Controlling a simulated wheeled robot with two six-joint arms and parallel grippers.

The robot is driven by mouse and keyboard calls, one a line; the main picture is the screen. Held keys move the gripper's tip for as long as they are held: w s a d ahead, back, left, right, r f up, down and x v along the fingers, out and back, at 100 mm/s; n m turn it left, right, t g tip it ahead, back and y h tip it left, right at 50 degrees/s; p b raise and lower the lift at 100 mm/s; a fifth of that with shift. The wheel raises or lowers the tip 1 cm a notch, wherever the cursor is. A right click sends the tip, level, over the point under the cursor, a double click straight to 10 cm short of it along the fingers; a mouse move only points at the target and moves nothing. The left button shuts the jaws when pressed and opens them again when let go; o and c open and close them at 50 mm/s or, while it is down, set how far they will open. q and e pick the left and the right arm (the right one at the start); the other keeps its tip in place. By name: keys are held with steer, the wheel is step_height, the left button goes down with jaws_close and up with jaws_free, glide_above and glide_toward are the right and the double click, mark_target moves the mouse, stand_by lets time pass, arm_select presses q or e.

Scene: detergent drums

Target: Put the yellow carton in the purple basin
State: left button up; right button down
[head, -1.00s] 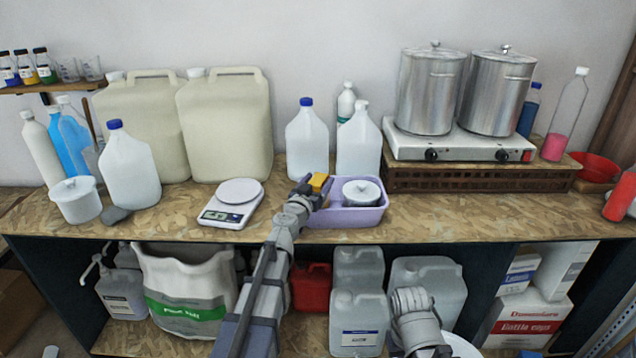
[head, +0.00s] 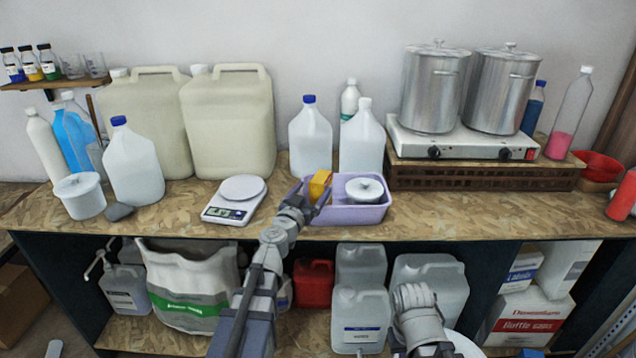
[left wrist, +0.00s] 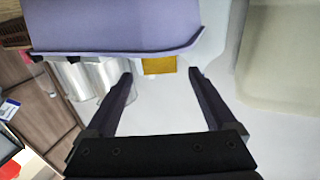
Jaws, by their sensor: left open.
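The yellow carton (head: 319,185) is at the left end of the purple basin (head: 345,214), seemingly inside it. In the left wrist view the carton (left wrist: 159,66) shows past the rim of the basin (left wrist: 120,28), which hides part of it. My left gripper (head: 314,192) is at the basin's left end, its fingers open on either side of the carton in the head view. In the left wrist view, the open fingers (left wrist: 161,75) hold nothing and the carton lies beyond their tips. My right gripper is not visible, only part of that arm.
A kitchen scale (head: 234,201) stands to the left. White jugs (head: 310,138) stand behind, and a hot plate with steel pots (head: 433,92) is at the right. Bench space right of the basin is clear.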

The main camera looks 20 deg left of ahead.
arm_select(q)
steer(key=s, duration=0.4)
steer(key=shift+s+a, duration=0.15)
steer(key=shift+s, duration=0.2)
